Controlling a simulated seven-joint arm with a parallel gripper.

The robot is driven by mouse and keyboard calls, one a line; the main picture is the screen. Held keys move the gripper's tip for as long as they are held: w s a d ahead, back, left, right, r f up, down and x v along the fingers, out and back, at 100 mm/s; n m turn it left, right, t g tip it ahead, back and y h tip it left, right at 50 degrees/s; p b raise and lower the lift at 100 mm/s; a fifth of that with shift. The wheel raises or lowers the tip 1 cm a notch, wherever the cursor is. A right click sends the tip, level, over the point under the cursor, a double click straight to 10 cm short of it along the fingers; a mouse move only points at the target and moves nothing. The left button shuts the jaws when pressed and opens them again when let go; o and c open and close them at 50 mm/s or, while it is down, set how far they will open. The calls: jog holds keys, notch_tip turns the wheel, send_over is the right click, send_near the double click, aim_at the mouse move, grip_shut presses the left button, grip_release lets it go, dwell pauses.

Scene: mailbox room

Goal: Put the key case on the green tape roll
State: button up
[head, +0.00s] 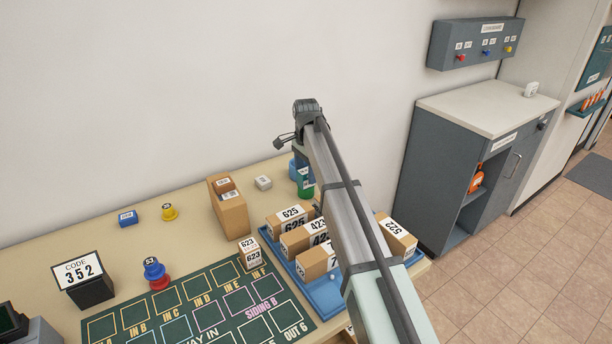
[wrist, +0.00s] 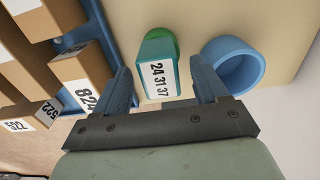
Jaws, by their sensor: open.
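A teal case with a white label reading 24 31 37, which I take to be the key case (wrist: 153,55), is between my gripper's fingers in the wrist view. My gripper (wrist: 162,68) is open, with a gap on each side of the case. A green rounded thing, likely the green tape roll (wrist: 177,42), shows just behind the case, which overlaps it and seems to rest on it. Contact between them is hidden. In the head view, green shows beside my arm (head: 305,191), and the arm covers part of this spot.
A blue ring (wrist: 236,66) stands close to the right finger. A blue tray (head: 322,296) with several numbered boxes is on the other side. A tall cardboard box (head: 229,212) and a small white block (head: 263,182) stand left of my arm. The table's back left is fairly open.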

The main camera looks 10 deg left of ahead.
aim_at(306, 170)
notch_tip(306, 170, up, 10)
dwell(0.4)
